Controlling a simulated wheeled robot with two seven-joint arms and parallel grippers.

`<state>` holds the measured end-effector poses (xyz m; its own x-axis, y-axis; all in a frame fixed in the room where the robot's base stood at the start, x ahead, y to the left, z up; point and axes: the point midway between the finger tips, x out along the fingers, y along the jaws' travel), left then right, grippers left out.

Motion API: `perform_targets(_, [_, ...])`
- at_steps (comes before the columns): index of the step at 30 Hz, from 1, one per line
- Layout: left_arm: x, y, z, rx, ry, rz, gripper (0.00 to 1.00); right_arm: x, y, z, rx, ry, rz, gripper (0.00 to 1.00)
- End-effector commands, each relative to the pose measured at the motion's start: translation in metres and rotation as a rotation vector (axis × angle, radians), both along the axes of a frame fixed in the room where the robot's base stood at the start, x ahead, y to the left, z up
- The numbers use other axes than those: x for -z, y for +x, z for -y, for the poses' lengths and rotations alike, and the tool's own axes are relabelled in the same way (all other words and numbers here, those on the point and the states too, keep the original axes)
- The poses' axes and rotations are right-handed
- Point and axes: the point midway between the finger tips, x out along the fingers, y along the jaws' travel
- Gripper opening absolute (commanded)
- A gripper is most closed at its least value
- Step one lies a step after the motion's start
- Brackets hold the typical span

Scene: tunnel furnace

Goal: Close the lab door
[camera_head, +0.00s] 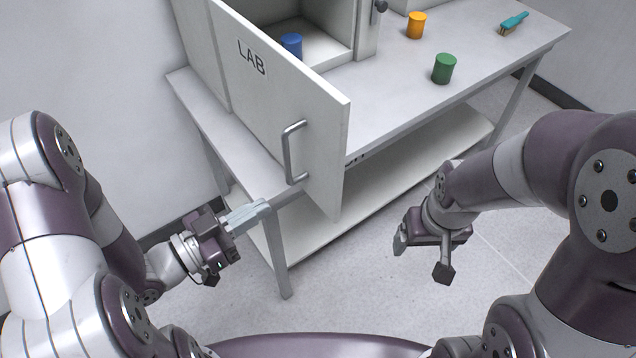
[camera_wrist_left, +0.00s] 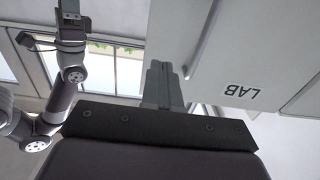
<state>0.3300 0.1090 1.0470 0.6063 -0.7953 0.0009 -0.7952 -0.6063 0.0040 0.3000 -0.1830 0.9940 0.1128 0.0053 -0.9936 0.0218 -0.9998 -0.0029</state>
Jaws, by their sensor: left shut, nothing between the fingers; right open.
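The white lab door (camera_head: 262,95), marked LAB, stands swung open in the head view, its free edge reaching out past the table's front edge. A grey bar handle (camera_head: 290,152) is on its outer face. Through the opening, a blue cylinder (camera_head: 291,44) shows inside the white cabinet (camera_head: 322,45). My left gripper (camera_head: 262,207) is shut and empty, just left of and below the handle. In the left wrist view, its fingers (camera_wrist_left: 160,68) point toward the door (camera_wrist_left: 235,60); I cannot tell whether they touch it. My right gripper (camera_head: 420,259) is open and empty, low at the right, away from the door.
The white table (camera_head: 375,120) carries an orange cylinder (camera_head: 416,25), a green cylinder (camera_head: 444,68) and a teal brush (camera_head: 513,23) to the right of the cabinet. A lower shelf (camera_head: 400,155) runs beneath. The floor between my arms is clear.

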Motion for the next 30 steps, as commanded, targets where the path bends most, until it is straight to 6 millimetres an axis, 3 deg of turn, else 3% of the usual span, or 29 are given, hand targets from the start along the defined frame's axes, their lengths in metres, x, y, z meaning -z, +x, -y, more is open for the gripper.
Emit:
perform_targets(16, [-0.001, 0.065, 0.088, 0.004, 0.002, -0.002, 0.00, -0.021, 0.000, 0.000, 0.000, 0.000, 0.000, 0.81])
perform_targets(21, [0.000, 0.076, 0.101, 0.001, 0.004, -0.002, 0.00, -0.025, 0.000, 0.000, 0.000, 0.000, 0.000, 0.81])
perform_targets(30, [0.001, 0.079, 0.104, -0.002, 0.003, -0.002, 0.00, -0.025, 0.000, 0.000, 0.000, 0.000, 0.000, 0.81])
